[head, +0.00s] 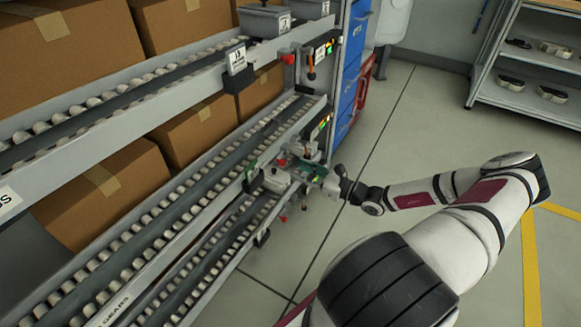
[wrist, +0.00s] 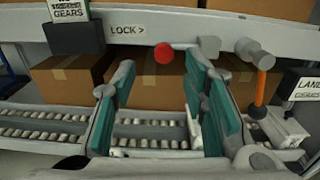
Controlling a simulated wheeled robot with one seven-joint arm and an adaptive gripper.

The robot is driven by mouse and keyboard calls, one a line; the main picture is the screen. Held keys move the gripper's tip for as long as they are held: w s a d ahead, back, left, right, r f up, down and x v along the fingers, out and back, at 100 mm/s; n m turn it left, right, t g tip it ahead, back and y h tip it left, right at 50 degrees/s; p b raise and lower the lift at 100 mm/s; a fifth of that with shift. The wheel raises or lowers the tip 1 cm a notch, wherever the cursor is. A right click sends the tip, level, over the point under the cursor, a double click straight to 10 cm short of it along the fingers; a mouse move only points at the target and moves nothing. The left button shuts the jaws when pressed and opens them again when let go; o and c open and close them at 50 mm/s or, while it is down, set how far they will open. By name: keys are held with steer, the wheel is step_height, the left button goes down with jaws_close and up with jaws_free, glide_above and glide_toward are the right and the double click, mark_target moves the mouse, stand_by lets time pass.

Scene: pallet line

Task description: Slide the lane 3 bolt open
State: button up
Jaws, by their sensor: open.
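A bolt with a round red knob (wrist: 163,53) sits on the grey rail below a "LOCK >" label in the wrist view. A grey bracket (wrist: 207,48) stands just right of the knob. My gripper (wrist: 158,95) is open, its teal-padded fingers apart with nothing held. The knob appears between and beyond the fingertips, with no contact visible. In the head view my gripper (head: 308,178) is at the right end of the middle roller lane, where the bolt is too small to make out. I cannot read a lane number for this bolt.
An orange-handled lever (wrist: 262,62) stands right of the bracket. Cardboard boxes (wrist: 155,82) lie behind the rail. Roller lanes (head: 170,205) fill the left; open floor (head: 400,120) lies right.

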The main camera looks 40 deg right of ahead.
steer(key=v, duration=0.5)
steer(key=shift+s+d, duration=0.1)
steer(key=shift+s, duration=0.25)
steer(key=s+a+r+n+g+y, duration=0.1)
steer(key=s+a+r+n+g, duration=0.1)
steer(key=a+r+n+g, duration=0.8)
steer(key=s+a+r+n+g+y, duration=0.25)
steer(key=a+r+n+g, duration=0.45)
steer(key=a+r+n, duration=0.4)
steer(key=s+a+r+n+g+h, duration=0.2)
steer(key=s+a+r+n+h, duration=0.45)
steer(key=s+r, duration=0.35)
steer(key=s+a+r+n+t+h, duration=0.1)
steer(key=s+r+n+t+h, duration=0.25)
steer(key=s, duration=0.75)
step_height(320, 180, up, 31)
steer(key=n+t+p, duration=0.1)
steer(key=t+p, duration=0.1)
steer(key=p, duration=2.6)
steer(key=shift+t, duration=0.35)
